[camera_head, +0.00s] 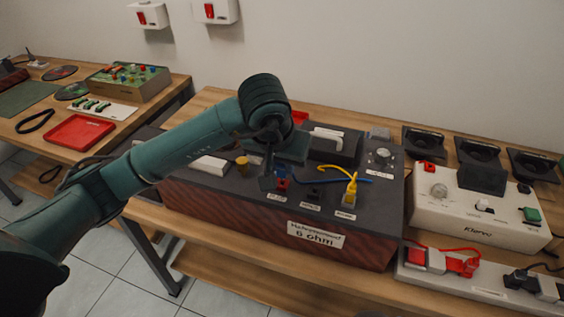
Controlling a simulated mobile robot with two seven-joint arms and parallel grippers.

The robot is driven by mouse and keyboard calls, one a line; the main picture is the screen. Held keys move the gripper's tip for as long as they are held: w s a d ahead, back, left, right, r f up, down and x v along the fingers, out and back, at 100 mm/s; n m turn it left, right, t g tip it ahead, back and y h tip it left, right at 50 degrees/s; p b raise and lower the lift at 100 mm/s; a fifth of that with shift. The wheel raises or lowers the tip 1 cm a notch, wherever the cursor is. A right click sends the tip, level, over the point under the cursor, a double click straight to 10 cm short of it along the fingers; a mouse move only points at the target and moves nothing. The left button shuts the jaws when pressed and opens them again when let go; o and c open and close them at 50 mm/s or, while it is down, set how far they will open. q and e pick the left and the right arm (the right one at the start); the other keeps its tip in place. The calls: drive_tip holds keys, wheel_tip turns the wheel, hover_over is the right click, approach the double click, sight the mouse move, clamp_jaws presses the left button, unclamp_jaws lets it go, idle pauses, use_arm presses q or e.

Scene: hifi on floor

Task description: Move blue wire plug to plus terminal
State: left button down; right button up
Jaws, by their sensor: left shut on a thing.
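My left gripper (269,182) points down over the front part of the dark-topped device. It is shut on the blue wire plug (283,171), of which only a small blue part shows beside the fingers. A red terminal (283,185) is right by the fingertips; I cannot tell whether the plug touches it. A black terminal (315,191) and a yellow plug (350,191) stand to its right. The terminal labels are too small to read. Blue wire (350,180) lies behind the yellow plug. My right gripper is not in view.
The device (230,209) carries a "6 ohm" label, a pale block (210,165) and a knob (381,156). A yellow wire (328,168) arches near the gripper. A white control box (450,220) and power strip (420,272) are at right. A red tray (78,132) lies on the left table.

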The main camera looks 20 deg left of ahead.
use_arm(q)
drive_tip(key=shift+f+b, duration=0.8)
drive_tip(key=shift+b, duration=0.15)
idle(0.9)
drive_tip(key=shift+f+b, duration=0.15)
drive_tip(key=shift+b, duration=0.55)
idle(2.0)
idle(0.5)
drive_tip(key=shift+f+b, duration=0.1)
drive_tip(key=shift+b, duration=0.2)
idle(0.5)
drive_tip(key=c, duration=1.2)
unclamp_jaws()
drive_tip(key=shift+c, duration=0.2)
